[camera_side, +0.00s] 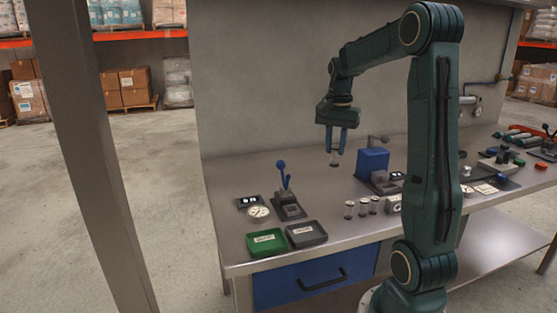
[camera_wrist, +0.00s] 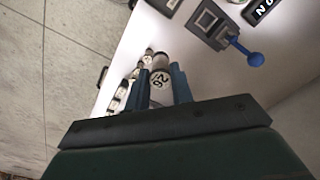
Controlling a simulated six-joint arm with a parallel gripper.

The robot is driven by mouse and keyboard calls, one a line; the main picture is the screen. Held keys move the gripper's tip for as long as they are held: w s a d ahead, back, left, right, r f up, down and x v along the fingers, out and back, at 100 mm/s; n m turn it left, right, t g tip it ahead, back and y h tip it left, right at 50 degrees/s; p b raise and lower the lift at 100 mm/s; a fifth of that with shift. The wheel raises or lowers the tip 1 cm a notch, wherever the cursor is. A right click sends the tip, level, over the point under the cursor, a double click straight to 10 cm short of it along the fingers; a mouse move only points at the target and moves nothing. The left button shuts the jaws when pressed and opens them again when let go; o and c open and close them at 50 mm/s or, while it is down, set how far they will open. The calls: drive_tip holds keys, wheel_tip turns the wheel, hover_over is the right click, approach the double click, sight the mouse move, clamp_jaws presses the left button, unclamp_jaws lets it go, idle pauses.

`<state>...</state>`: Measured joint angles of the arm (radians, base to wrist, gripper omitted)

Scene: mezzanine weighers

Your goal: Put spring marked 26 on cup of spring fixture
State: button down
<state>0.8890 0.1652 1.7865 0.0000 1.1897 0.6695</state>
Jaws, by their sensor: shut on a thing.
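My gripper (camera_side: 336,147) hangs above the middle of the bench, pointing down. Its blue fingers are shut on a small pale cylinder, the spring marked 26 (camera_side: 334,160), held upright clear of the bench. In the wrist view the spring (camera_wrist: 160,87) sits between the two fingers (camera_wrist: 161,92), with its number facing the camera. A dark fixture with a blue lever (camera_side: 288,205), likely the spring fixture, stands on the bench to the lower left of my gripper. It also shows at the top of the wrist view (camera_wrist: 209,21). Its cup is too small to make out.
Several similar small cylinders (camera_side: 349,209) stand near the bench's front edge. A green tray (camera_side: 265,243) and a grey tray (camera_side: 306,235) lie at the front left. A display (camera_side: 248,201) and dial (camera_side: 258,212) sit beside the fixture. A blue machine (camera_side: 372,163) stands to the right.

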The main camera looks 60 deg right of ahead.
drive_tip(key=shift+w, duration=0.1)
drive_tip(key=w+r+n, duration=0.1)
drive_tip(key=w, duration=1.1)
drive_tip(key=shift+w+a, duration=0.2)
drive_tip(key=shift+a, duration=0.05)
wheel_tip(320, 180, down, 20)
drive_tip(key=shift+r, duration=0.1)
idle(0.6)
drive_tip(key=shift+f, duration=0.2)
drive_tip(key=c, duration=1.2)
unclamp_jaws()
